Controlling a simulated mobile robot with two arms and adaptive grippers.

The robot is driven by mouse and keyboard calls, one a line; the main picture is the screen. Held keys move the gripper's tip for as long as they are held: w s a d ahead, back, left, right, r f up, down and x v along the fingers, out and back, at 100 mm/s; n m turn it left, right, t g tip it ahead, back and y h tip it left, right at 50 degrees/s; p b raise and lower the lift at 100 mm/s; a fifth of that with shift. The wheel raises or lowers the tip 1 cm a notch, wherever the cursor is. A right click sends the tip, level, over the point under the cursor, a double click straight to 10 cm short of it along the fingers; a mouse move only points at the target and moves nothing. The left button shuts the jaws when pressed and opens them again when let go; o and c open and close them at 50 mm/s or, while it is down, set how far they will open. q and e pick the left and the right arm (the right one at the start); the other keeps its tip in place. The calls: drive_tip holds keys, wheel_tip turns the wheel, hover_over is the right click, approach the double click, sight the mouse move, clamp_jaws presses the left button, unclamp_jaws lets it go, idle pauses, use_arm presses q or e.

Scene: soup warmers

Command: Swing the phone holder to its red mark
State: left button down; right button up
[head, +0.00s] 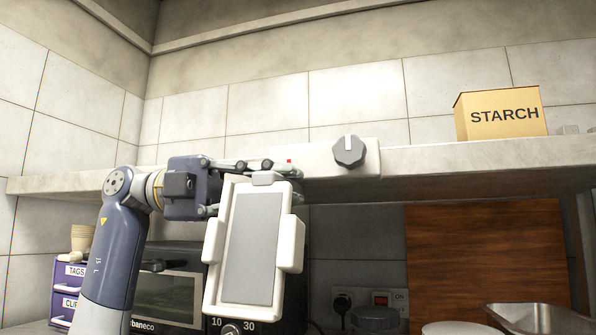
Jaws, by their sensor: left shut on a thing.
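The phone holder (252,249) is a white cradle with a grey face, hanging tilted below the shelf front in the head view. My left gripper (268,184) comes in from the left and is shut on the phone holder near its top. A small red mark (289,161) shows just above the gripper's fingertips, on the pale mount by the shelf edge. The holder's joint is hidden behind the fingers. My right gripper is not in view.
A grey knob (348,151) sits on a pale plate right of the gripper. The shelf (470,158) carries a STARCH box (501,113). Below are a dark oven (168,290), a purple rack (66,290), a wooden board (488,258) and a metal pan (538,317).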

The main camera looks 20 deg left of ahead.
use_arm(q)
drive_tip(key=shift+f, duration=0.1)
drive_tip(key=c, duration=1.5)
unclamp_jaws()
drive_tip(key=a, duration=1.2)
drive_tip(key=shift+s, duration=0.2)
drive_tip(key=shift+a, duration=0.1)
